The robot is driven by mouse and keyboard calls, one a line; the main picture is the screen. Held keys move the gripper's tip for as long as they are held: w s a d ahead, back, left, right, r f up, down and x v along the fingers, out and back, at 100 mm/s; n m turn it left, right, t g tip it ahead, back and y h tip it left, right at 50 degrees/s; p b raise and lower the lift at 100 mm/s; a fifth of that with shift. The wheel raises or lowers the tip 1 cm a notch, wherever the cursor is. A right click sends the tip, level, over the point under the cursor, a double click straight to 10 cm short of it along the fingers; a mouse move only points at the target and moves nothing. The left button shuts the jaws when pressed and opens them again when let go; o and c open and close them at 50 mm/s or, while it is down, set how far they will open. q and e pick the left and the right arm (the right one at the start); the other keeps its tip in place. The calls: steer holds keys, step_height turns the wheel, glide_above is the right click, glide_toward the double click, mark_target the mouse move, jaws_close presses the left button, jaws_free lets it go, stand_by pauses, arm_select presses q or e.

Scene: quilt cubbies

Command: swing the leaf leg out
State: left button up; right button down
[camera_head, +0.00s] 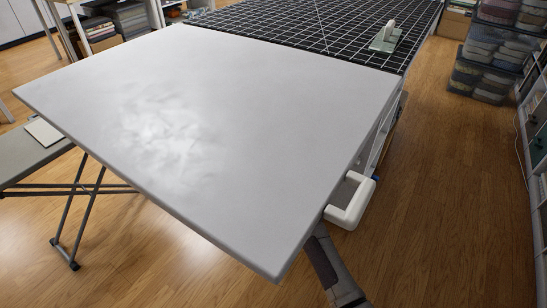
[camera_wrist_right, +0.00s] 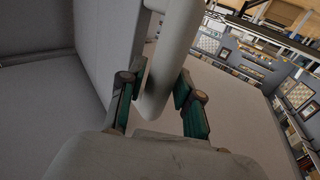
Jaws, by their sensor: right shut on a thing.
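The white table leaf (camera_head: 215,125) lies flat and level with the table top, filling the middle of the head view. In the right wrist view, my right gripper (camera_wrist_right: 160,83) is shut on a thick white bar, the leaf leg (camera_wrist_right: 174,45), with a green-padded finger on each side. The bar joins a crosspiece near the top of that view. A pale panel (camera_wrist_right: 103,45) stands close on its left. The leaf hides my right gripper and the leg in the head view. My left gripper is not in view.
A white bent piece (camera_head: 350,203) sticks out from under the leaf's right edge. A black gridded mat (camera_head: 315,25) with a grey-green tool (camera_head: 385,37) covers the far table top. An ironing board (camera_head: 30,155) stands at left. The wooden floor (camera_head: 450,190) at right is clear.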

steer(key=shift+a, duration=0.15)
steer(key=c, duration=1)
jaws_free()
steer(key=shift+o, duration=0.2)
steer(key=v, duration=1.2)
